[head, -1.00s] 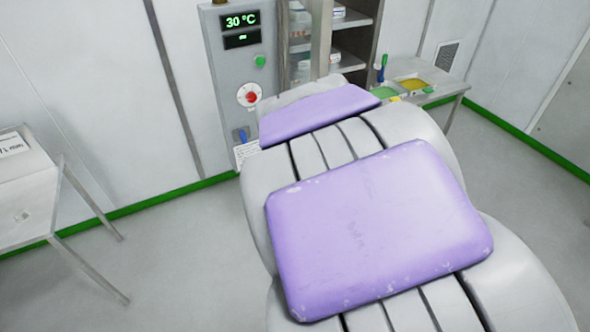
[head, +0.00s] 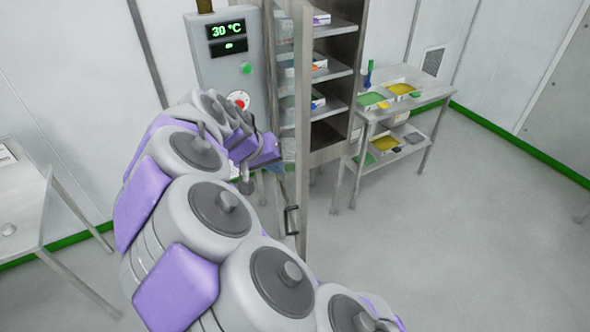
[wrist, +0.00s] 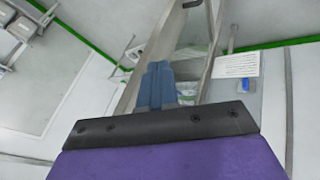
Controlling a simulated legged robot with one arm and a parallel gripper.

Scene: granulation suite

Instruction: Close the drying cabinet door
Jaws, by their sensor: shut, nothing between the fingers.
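The drying cabinet (head: 352,75) has its shelves exposed. Its glass door (head: 302,120) stands open, jutting toward me, with a dark handle (head: 291,220) low on its free edge. My gripper (head: 281,166) is at the left, outer side of the door, close to the glass; its fingers are only partly visible in the head view. In the wrist view my gripper's blue fingers (wrist: 157,85) are together with nothing between them. The door's metal frame (wrist: 207,60) and handle (wrist: 192,4) show beyond them. I cannot tell whether the fingertips touch the door.
A grey control panel (head: 228,60) reading 30 °C stands left of the door. A steel table (head: 440,92) with green and yellow trays is right of the cabinet. Another table (head: 28,205) is at far left. The floor (head: 450,240) at right is clear.

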